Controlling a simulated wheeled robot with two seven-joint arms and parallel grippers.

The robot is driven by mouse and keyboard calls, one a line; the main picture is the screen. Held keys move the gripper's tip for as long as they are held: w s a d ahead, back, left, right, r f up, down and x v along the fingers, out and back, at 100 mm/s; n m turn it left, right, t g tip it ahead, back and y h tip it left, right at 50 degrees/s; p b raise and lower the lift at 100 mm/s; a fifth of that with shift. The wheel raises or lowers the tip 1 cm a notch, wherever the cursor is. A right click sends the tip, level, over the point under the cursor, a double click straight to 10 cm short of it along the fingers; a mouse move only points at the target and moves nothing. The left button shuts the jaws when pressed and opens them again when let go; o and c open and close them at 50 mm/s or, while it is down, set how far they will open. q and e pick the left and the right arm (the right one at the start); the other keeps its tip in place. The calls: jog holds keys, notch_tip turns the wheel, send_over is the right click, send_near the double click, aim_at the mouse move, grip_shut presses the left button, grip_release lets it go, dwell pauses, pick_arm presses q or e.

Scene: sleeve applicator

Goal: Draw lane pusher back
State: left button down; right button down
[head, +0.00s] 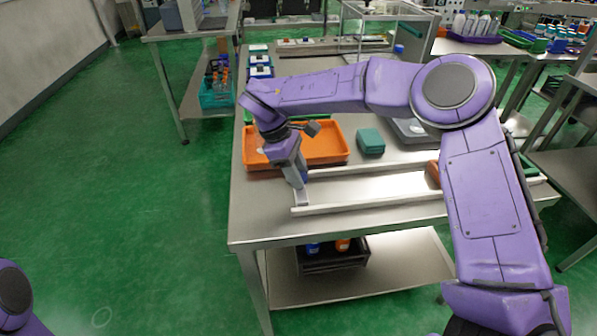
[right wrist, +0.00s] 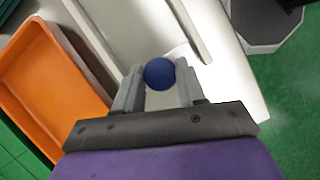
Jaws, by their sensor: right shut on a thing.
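The lane (head: 370,188) is a long pale metal channel with raised rails, lying along the front of the steel table. The lane pusher shows as a round dark blue knob (right wrist: 159,74) in the right wrist view; the rest of it is hidden by the gripper. My right gripper (head: 301,194) points down at the lane's left end, and its two fingers are shut on the knob, one on each side. My left gripper is out of view; only a piece of my left arm shows at the lower left of the head view.
An orange tray (head: 335,160) lies just behind the lane's left end, close to the gripper. A teal box (head: 370,141) stands behind the lane. A red-brown object (head: 433,174) near the lane's right part is partly hidden by my right arm. Green floor is open left of the table.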

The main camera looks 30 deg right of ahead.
jog(key=shift+a, duration=0.15)
jog(key=c, duration=0.7)
grip_release()
jog(key=shift+w+a, duration=0.1)
jog(key=shift+a, duration=0.15)
jog(key=shift+r, duration=0.25)
jog(key=v, duration=1)
jog(key=shift+w, duration=0.15)
